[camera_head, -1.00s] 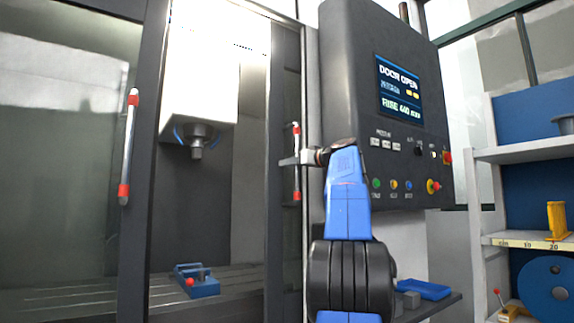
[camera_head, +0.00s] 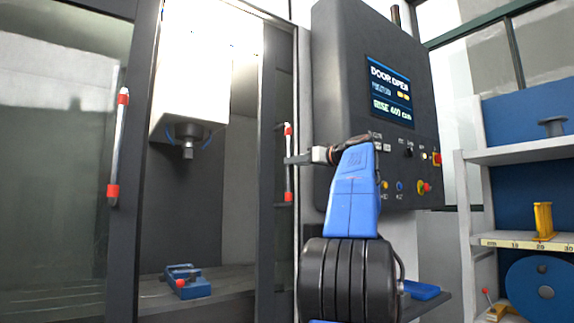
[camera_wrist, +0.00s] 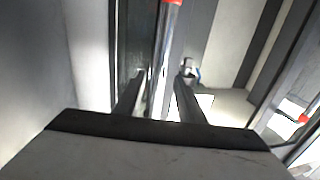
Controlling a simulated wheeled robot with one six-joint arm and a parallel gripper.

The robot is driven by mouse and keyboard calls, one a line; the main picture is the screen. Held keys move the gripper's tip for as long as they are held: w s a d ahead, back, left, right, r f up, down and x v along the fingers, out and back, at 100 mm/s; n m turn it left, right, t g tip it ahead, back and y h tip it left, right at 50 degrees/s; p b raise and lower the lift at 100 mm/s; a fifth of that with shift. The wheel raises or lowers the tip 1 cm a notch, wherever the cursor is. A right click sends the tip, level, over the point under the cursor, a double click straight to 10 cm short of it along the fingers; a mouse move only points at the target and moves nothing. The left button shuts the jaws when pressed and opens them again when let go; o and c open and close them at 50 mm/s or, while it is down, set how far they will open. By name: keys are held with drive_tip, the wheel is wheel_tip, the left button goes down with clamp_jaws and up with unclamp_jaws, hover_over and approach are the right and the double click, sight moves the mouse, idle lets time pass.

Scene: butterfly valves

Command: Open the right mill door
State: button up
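The right mill door (camera_head: 275,235) is a dark-framed panel at the right of the mill opening, seen nearly edge-on in the head view. Its upright handle (camera_head: 288,178) is a light bar with red ends. My gripper (camera_head: 291,159) is at the handle, between its red ends. In the wrist view the handle (camera_wrist: 161,58) runs between the two dark fingers of my gripper (camera_wrist: 160,88). A gap shows on each side of the bar, so the fingers look open around it. Whether either finger touches it is unclear.
The left door's handle (camera_head: 118,147) is at the left. The opening shows a spindle (camera_head: 187,140) and a blue vise (camera_head: 188,283). A control box (camera_head: 345,90) reading "DOOR OPEN" hangs close above and right of my arm. A shelf unit (camera_head: 500,240) stands at the far right.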

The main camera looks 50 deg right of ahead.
drive_tip(key=s, duration=0.9)
drive_tip(key=shift+a, duration=0.2)
drive_tip(key=w+a+f+m+g+y, duration=0.1)
drive_tip(key=w+a+f+g, duration=0.3)
drive_tip(key=a+f, duration=0.75)
drive_tip(key=w+a+f+m+g+y, duration=0.1)
drive_tip(key=w+a+f+g+y, duration=0.1)
drive_tip(key=w+a+f, duration=0.75)
drive_tip(key=s+a+f+g, duration=0.2)
drive_tip(key=s+a+f, duration=0.2)
drive_tip(key=a+f, duration=0.45)
drive_tip(key=s+a+f+g, duration=0.1)
drive_tip(key=s+a+f, duration=0.2)
drive_tip(key=a+f, duration=0.55)
drive_tip(key=s+a+f+g, duration=0.1)
drive_tip(key=s+a+f, duration=0.2)
drive_tip(key=s+f, duration=0.3)
drive_tip(key=s+a+f+n+g+h, duration=0.1)
drive_tip(key=s+a+f, duration=0.3)
drive_tip(key=s+f, duration=0.3)
drive_tip(key=s+a+f+n+g+h, duration=0.1)
drive_tip(key=s+f, duration=0.5)
drive_tip(key=f, duration=0.9)
drive_tip(key=a+g, duration=0.1)
drive_tip(key=a, duration=0.1)
drive_tip(key=shift+s+a, duration=0.35)
